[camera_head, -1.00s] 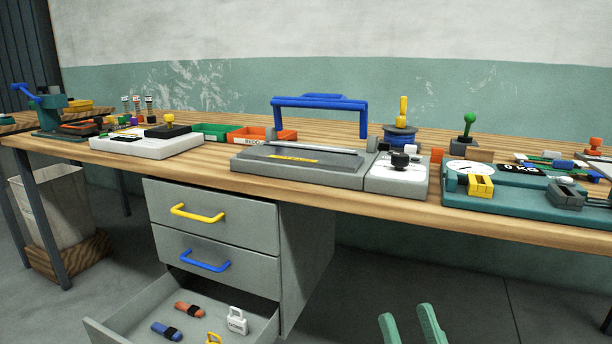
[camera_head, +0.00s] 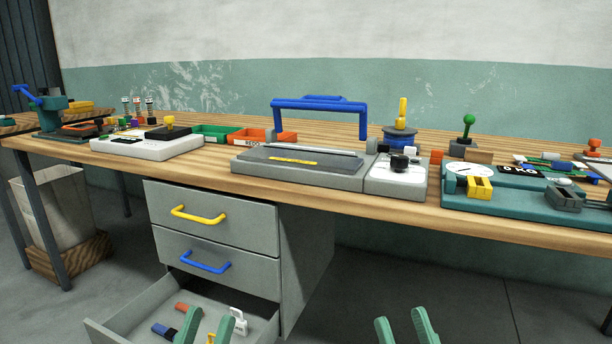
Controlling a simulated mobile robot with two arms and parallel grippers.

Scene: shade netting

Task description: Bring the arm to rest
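My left gripper (camera_head: 206,328) shows at the bottom of the head view as two green fingertips, spread apart. It stands in front of the open bottom drawer (camera_head: 112,326) and hides part of what lies in it. My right gripper (camera_head: 402,332) also shows two green fingertips at the bottom edge, spread apart and empty, over bare floor to the right of the drawer unit (camera_head: 218,232). The rest of both arms is out of view.
The drawer holds a white padlock (camera_head: 240,322), a blue-and-black item (camera_head: 164,330) and an orange one (camera_head: 187,308). The wooden workbench (camera_head: 400,212) above carries a blue-handled sealer (camera_head: 300,172) and a teal scale (camera_head: 500,200). Floor right of the drawers is clear.

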